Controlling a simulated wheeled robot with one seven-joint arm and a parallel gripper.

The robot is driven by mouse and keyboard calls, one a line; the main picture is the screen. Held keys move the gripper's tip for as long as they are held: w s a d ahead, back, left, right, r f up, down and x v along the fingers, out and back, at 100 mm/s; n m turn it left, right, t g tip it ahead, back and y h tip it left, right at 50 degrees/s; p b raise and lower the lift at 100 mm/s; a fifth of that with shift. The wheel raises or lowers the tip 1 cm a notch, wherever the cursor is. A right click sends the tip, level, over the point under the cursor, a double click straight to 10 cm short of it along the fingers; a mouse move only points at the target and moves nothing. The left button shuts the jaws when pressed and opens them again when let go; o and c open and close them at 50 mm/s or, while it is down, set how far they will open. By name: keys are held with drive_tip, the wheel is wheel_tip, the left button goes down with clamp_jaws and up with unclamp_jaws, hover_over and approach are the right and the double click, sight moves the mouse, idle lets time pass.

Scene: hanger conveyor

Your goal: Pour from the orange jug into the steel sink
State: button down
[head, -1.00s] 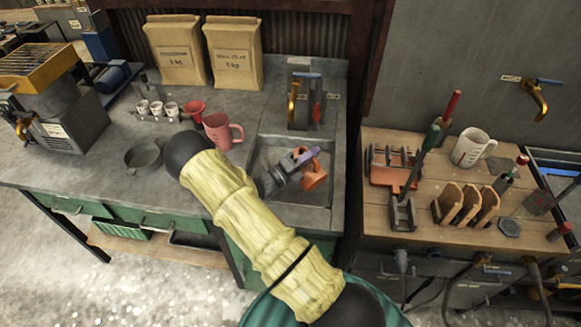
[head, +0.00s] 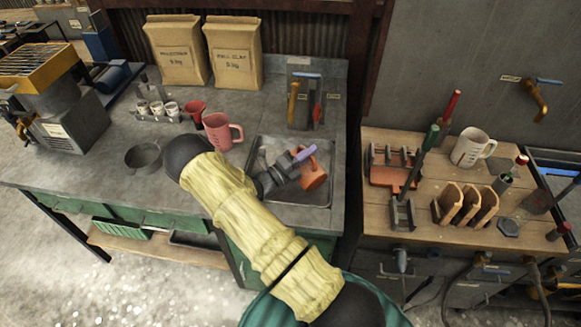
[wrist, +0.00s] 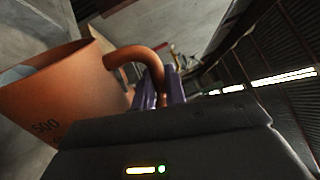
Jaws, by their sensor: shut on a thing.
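The orange jug (head: 314,176) is over the steel sink (head: 262,150) in the head view, tilted. In the wrist view the orange jug (wrist: 60,95) fills the left side, with a number on its wall and its handle at the fingers. My gripper (head: 304,155) is shut on the jug's handle; its purple fingers (wrist: 160,90) show in the wrist view. I cannot tell whether liquid is leaving the jug, and part of the basin is hidden behind my gripper.
A pink jug (head: 221,131) stands left of the sink and a dark bowl (head: 143,157) further left. Two clay bags (head: 235,52) stand at the back. A wooden bench (head: 400,215) with tools and a white jug (head: 470,148) is on the right.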

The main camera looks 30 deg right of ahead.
drive_tip(key=shift+w+a+f+n, duration=0.1)
drive_tip(key=shift+w+f+n, duration=0.05)
drive_tip(key=shift+w+n, duration=0.3)
drive_tip(key=shift+w+f+n, duration=0.1)
drive_tip(key=shift+w+n, duration=0.05)
drive_tip(key=shift+n, duration=0.1)
idle(0.4)
drive_tip(key=shift+w, duration=0.15)
drive_tip(key=shift+w+a+n+t, duration=0.15)
drive_tip(key=shift+w+n+t, duration=0.15)
drive_tip(key=shift+n, duration=0.2)
drive_tip(key=shift+w+n, duration=0.2)
drive_tip(key=shift+n, duration=0.1)
idle(0.5)
drive_tip(key=s+m, duration=0.1)
drive_tip(key=m, duration=0.1)
drive_tip(key=s+r+m+g+p, duration=0.1)
drive_tip(key=s+m, duration=0.1)
drive_tip(key=s+d+m+p, duration=0.1)
drive_tip(key=s+m, duration=0.1)
drive_tip(key=shift+r, duration=0.15)
drive_tip(key=shift+g, duration=0.4)
